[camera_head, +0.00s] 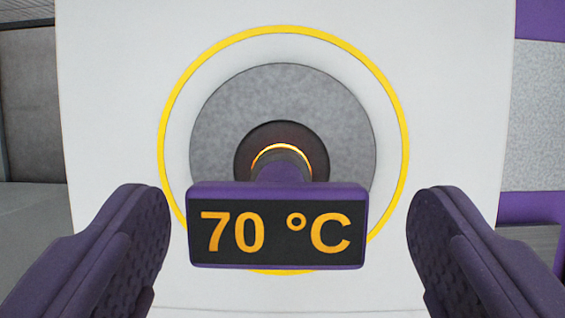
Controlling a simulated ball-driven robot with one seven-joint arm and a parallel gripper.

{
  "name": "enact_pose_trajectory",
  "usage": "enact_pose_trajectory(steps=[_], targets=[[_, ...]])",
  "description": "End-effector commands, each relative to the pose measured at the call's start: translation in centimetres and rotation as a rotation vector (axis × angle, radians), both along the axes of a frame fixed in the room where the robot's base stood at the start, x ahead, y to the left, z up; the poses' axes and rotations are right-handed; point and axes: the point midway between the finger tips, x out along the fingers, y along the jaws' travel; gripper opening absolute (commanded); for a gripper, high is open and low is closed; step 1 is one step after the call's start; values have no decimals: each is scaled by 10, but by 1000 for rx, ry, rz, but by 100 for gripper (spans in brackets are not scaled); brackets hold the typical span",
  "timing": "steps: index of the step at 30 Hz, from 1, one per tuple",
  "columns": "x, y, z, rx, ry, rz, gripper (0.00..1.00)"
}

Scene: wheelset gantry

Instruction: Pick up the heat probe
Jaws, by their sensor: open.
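The heat probe (277,190) faces me in the middle of the view. It has a purple box-shaped head with a black display reading "70 °C" in orange. Behind the head, a purple shaft runs back to a dark round hub with a glowing orange rim. My gripper (288,232) is open. Its two purple padded fingers stand to the left and right of the probe head, with a gap on each side and no contact visible. The far end of the shaft is hidden.
A grey disc (225,125) surrounds the dark hub, set inside a yellow ring (403,140) on a large white panel (110,80). Purple and grey wall sections (538,110) show at the right. A grey floor and dark wall lie at the left.

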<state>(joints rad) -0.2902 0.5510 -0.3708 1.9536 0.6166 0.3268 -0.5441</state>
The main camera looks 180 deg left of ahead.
Motion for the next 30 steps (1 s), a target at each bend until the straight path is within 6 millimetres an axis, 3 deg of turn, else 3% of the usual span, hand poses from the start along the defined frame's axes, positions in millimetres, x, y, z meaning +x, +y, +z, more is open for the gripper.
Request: enact_pose_trajectory(steps=[1,6,14,23,30], targets=[[4,2,-11,-2,2,1,87],[14,3,-32,-1,-1,-1,87],[16,3,-34,0,-2,1,87],[16,3,-34,0,-2,1,25],[16,3,-32,1,-2,1,25]])
